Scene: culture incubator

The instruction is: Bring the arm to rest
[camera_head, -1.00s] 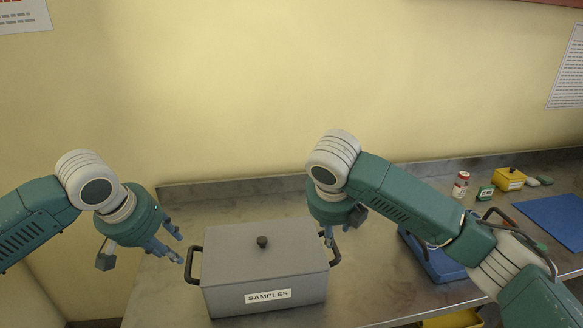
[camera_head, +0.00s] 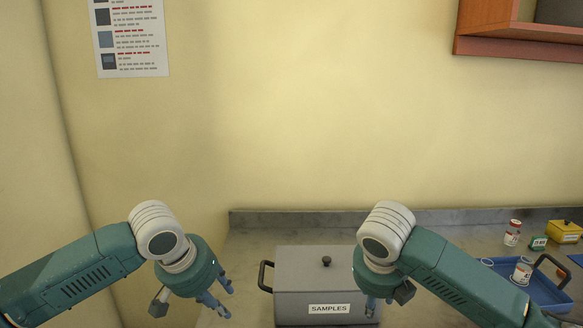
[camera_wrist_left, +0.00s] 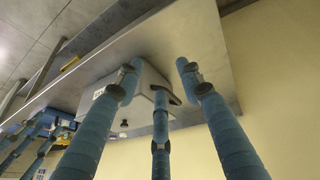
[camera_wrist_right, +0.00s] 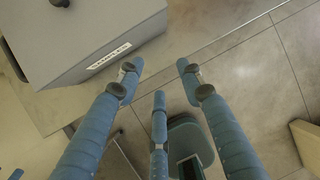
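A grey lidded box marked SAMPLES (camera_head: 302,304) stands on the steel counter, its lid on with a dark knob (camera_head: 326,261). Its left handle (camera_head: 265,277) is free; the right one is hidden behind my right arm. My left gripper (camera_head: 222,298) hangs left of the box, apart from it, with spread fingers. My right gripper (camera_head: 378,302) hangs in front of the box's right end. In the left wrist view the three fingers (camera_wrist_left: 160,80) are apart with nothing between them. In the right wrist view the fingers (camera_wrist_right: 160,85) are also apart and empty, the box (camera_wrist_right: 100,35) beyond them.
A blue tray (camera_head: 545,291) holding a jar (camera_head: 522,271) lies right of my right arm. A wooden shelf (camera_head: 520,45) hangs upper right. The wall above the counter is clear.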

